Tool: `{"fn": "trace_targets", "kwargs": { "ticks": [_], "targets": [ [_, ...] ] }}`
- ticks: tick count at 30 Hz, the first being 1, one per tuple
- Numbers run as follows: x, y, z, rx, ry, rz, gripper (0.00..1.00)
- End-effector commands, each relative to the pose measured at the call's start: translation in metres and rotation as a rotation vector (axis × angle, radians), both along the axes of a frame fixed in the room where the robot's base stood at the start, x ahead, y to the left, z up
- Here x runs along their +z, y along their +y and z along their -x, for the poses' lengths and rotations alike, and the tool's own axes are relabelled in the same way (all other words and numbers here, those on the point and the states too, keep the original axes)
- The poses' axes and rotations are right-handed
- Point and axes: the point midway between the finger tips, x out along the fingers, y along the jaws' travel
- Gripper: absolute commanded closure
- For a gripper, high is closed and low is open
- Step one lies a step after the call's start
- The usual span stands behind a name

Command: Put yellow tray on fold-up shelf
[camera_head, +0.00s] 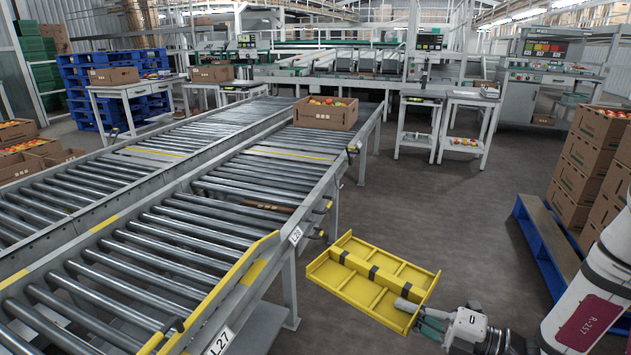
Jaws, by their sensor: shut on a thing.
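The yellow tray (350,287) is a shallow rectangle with inner dividers and black pads. It is held in the air over the floor, tilted, to the right of the near roller conveyor. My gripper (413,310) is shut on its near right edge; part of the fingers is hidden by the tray. A flat grey panel (256,328) sits low against the conveyor's side, below and left of the tray. It may be the fold-up shelf, but I cannot tell for sure. The tray appears apart from it.
The roller conveyor (150,240) fills the left, with a yellow guide rail (236,276) at its near edge. A cardboard box of tomatoes (325,115) stands on it. Right are a blue pallet (545,247) and stacked cartons (580,170). The floor between (440,215) is clear.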

Motion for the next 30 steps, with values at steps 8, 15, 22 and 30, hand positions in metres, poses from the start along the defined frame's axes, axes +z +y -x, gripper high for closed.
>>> {"fn": "trace_targets", "kwargs": {
  "ticks": [8, 15, 22, 30],
  "targets": [
    [0.041, -0.007, 0.01, -0.056, -0.005, 0.001, 1.0],
    [0.069, -0.008, 0.007, -0.062, -0.003, -0.001, 1.0],
    [0.097, -0.009, 0.0, -0.061, -0.004, 0.0, 1.0],
    [0.137, -0.01, -0.008, -0.06, -0.003, 0.001, 1.0]
  ]
}}
